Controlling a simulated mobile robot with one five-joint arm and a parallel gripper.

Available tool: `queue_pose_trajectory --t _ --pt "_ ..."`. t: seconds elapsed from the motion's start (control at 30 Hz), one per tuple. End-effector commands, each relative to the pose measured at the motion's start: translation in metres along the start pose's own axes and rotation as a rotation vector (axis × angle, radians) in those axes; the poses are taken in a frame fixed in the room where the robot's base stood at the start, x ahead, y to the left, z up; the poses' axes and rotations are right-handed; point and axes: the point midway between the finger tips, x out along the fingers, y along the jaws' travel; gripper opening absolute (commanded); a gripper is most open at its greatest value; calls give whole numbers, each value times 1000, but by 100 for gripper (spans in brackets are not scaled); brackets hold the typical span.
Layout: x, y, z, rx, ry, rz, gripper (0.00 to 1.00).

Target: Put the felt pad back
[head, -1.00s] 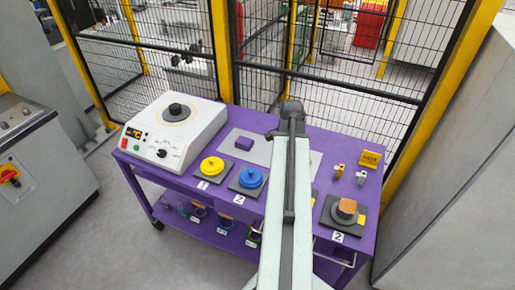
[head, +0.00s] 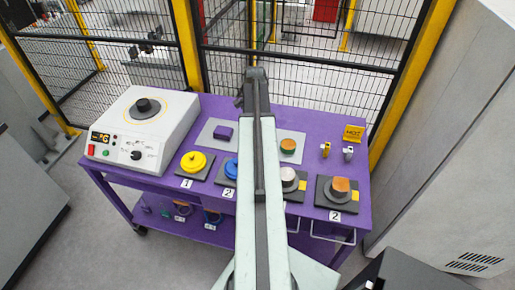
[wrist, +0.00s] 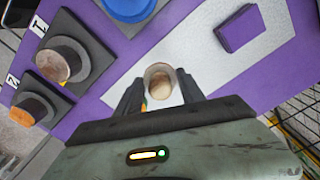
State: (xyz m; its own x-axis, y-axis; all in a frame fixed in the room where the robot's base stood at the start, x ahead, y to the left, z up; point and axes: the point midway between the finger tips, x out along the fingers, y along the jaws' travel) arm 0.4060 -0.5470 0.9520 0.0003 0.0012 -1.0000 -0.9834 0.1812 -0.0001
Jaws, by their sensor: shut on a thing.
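My gripper (wrist: 160,92) is shut on a pale round piece with a tan-brown centre (wrist: 160,78), which sits between the two dark fingers over the grey mat (wrist: 200,68). The arm hides the fingers and this piece in the head view. I cannot tell for sure that the held piece is the felt pad. A purple block (wrist: 237,28) lies on the same mat, apart from the gripper. It also shows in the head view (head: 222,133). A round orange-topped piece (head: 288,146) stands on the mat's right part in the head view.
Two dark stands carry a silver-topped spindle (head: 290,180) and an orange-topped spindle (head: 340,188) at front right. Yellow (head: 193,161) and blue (head: 231,169) round pieces sit front left. A white heater-like device (head: 145,128) and a HOT sign (head: 353,133) flank the purple cart top.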

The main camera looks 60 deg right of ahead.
Motion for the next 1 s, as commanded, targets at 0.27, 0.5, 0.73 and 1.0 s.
queue_pose_trajectory --t 0.27,0.5,0.73,1.0 --pt "14 -21 -35 -17 -1 -1 13" --pt "51 -20 -34 -17 -1 -1 13" --pt "80 -20 -34 -17 -1 -1 13" --pt "107 -20 -34 -16 -1 -1 13"
